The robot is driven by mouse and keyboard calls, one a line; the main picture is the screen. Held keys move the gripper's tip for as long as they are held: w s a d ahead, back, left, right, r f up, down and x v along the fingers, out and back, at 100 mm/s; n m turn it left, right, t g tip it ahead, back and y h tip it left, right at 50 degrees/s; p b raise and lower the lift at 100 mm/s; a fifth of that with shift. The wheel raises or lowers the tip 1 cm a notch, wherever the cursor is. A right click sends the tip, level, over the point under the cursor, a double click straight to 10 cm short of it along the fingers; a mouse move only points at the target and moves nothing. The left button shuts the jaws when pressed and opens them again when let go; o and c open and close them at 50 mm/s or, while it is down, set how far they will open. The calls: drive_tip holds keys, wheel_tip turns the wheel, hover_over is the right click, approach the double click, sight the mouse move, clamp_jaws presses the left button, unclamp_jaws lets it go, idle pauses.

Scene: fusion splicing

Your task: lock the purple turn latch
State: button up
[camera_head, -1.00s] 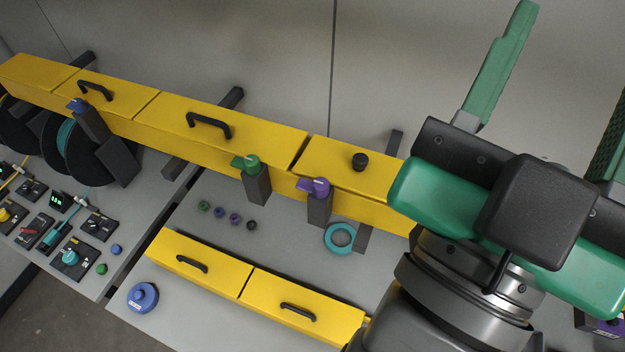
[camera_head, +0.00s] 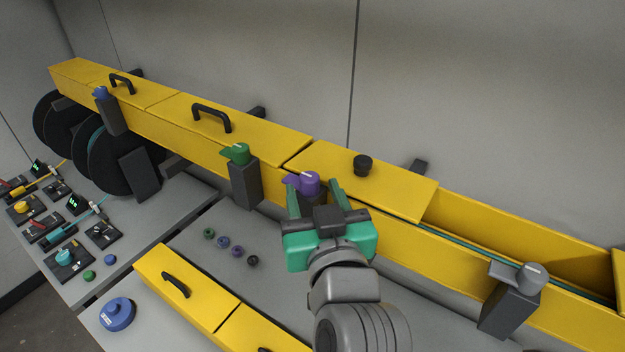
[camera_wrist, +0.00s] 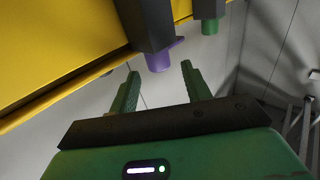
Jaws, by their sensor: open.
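The purple turn latch (camera_head: 308,183) sits on top of a dark grey post at the front of the long yellow trough, below the lid with the black knob. Its pointer lies toward the left in the head view. My gripper (camera_head: 313,186) is open, with its green fingers reaching up around the latch, one on each side. In the wrist view the purple latch (camera_wrist: 159,60) is ahead of and between the open fingers (camera_wrist: 158,68), slightly beyond their tips. I cannot tell whether either finger touches it. My gripper hides most of the latch's post in the head view.
A green latch (camera_head: 237,154) stands to the left and a grey latch (camera_head: 532,276) to the right along the yellow trough (camera_head: 480,262). The black knob (camera_head: 362,165) rises from the lid behind. Several small coloured caps (camera_head: 223,242) lie on the grey table.

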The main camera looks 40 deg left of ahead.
sight(311, 183)
drive_tip(key=x, duration=0.4)
drive_tip(key=shift+w+a, duration=0.15)
drive_tip(key=shift+a, duration=0.05)
drive_tip(key=shift+c, duration=0.2)
drive_tip(key=c, duration=0.9)
drive_tip(key=shift+r+p, duration=0.1)
drive_tip(key=shift+p, duration=0.2)
